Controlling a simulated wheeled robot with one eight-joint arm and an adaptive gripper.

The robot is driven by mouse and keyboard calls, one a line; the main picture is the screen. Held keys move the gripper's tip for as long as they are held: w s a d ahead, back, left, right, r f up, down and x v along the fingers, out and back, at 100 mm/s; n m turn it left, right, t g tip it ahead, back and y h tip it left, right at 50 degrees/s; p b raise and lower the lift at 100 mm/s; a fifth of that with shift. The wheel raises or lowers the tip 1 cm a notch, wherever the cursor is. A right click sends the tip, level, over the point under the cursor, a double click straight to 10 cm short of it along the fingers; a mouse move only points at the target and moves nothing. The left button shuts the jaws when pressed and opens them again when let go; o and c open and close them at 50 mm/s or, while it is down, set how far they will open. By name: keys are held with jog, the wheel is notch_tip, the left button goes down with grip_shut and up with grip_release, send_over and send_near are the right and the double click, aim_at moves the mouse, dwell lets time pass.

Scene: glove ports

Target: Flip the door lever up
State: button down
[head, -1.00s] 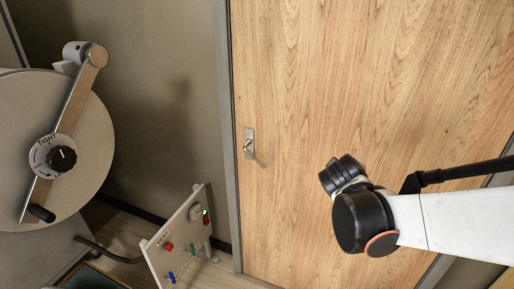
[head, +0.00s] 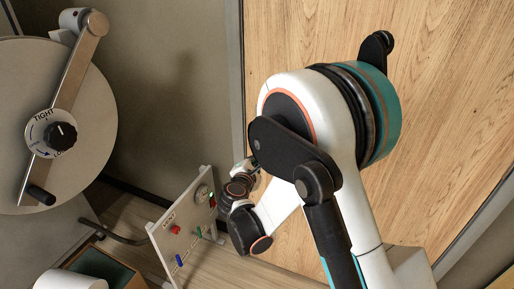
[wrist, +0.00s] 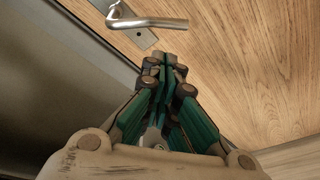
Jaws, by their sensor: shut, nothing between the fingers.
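The wooden door (head: 450,90) fills the back right of the head view. Its metal door lever (wrist: 150,22) shows at the top of the wrist view, reaching right from its pivot on a metal plate (wrist: 146,40). My gripper (wrist: 166,60) is shut and empty, with its fingertips just below the lever in the picture. A small gap shows between them there; I cannot tell the depth between them. In the head view my arm hides the lever.
A round hatch (head: 90,110) with a long crank handle (head: 78,75) is at the left. A small panel (head: 185,225) with coloured knobs stands low beside my arm. A white cylinder (head: 70,280) and an open box (head: 110,265) are at the bottom left.

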jog(key=a, duration=0.1)
jog(key=a+f+n, duration=0.1)
jog(key=a, duration=0.1)
jog(key=shift+a+f+n+y, duration=0.1)
jog(key=shift+f+n+y, duration=0.2)
jog(key=shift+f, duration=0.05)
jog(key=b+x, duration=0.4)
jog(key=x, duration=0.6)
jog(key=d+r, duration=0.1)
jog(key=s+d+r, duration=0.1)
jog(key=r, duration=0.1)
jog(key=shift+s+d+b, duration=0.15)
jog(key=shift+d+b, duration=0.15)
jog(key=shift+d, duration=0.1)
jog(key=shift+w, duration=0.2)
